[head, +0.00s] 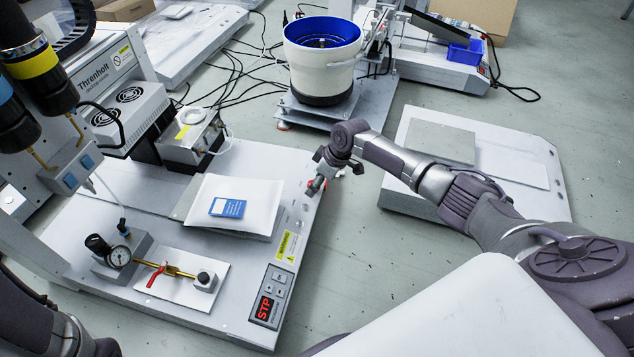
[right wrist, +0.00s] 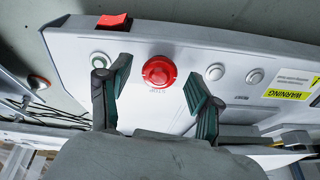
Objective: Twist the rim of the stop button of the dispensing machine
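The dispensing machine (head: 180,325) has a white base plate that fills the left of the head view. Its red stop button (right wrist: 159,71) is a round mushroom button on the panel in the right wrist view. My right gripper (right wrist: 153,78) is open, with one finger on each side of the button and a visible gap to its rim on both sides. In the head view my right gripper (head: 318,184) is over the base's right edge and hides most of the button. A dark arm part shows at the lower left, but my left gripper is not in view.
A display reading STP (head: 266,308) is at the front edge. A blue-lined bowl feeder (head: 322,75) and a flat plate unit (head: 510,155) stand beyond.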

